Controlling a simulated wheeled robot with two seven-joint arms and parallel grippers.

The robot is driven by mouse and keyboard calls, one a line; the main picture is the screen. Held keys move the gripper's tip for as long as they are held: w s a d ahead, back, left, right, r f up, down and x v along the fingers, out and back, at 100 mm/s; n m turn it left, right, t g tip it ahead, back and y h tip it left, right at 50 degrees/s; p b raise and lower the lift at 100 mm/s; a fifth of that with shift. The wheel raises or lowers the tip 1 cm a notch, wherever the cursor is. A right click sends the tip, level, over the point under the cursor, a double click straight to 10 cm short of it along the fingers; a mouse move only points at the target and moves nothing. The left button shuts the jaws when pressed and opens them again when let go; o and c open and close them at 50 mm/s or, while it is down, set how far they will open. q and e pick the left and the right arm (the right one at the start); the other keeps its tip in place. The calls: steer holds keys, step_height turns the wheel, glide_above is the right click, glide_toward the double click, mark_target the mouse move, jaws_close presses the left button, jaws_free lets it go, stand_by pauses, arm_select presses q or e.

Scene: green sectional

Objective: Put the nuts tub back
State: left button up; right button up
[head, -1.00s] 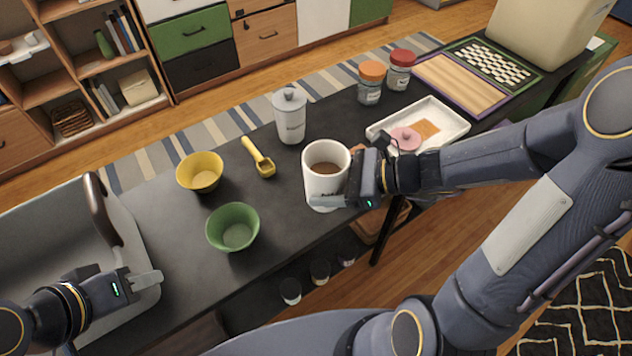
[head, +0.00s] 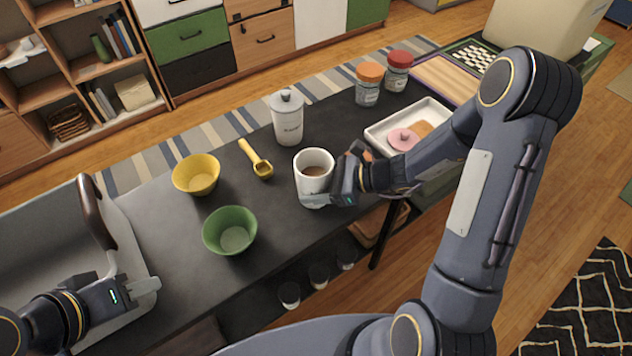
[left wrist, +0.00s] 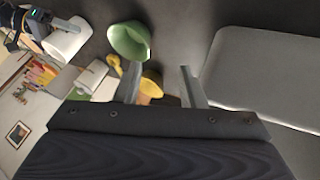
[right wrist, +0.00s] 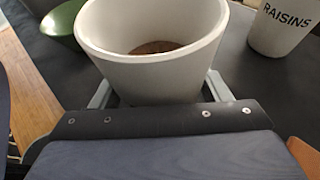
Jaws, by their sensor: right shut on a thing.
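The nuts tub (head: 312,184) is a white, open-topped tub with brown contents; its label is not readable. My right gripper (head: 336,182) is shut on it from the right, with a finger on either side of the tub in the right wrist view (right wrist: 150,75). The tub is upright, low over or on the dark counter near its front edge; I cannot tell whether it touches. A white lidded tub (head: 288,122) stands behind it, marked RAISINS in the right wrist view (right wrist: 283,25). My left gripper (head: 148,288) is open and empty at the counter's left.
A yellow bowl (head: 196,176), a green bowl (head: 230,232) and a yellow scoop (head: 256,160) lie left of the tub. A white tray (head: 441,112) with a pink lid (head: 403,139) is to the right, with two jars behind. A grey handled container (head: 40,235) is far left.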

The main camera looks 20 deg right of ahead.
steer(key=shift+f, duration=0.15)
steer(key=o, duration=1.2)
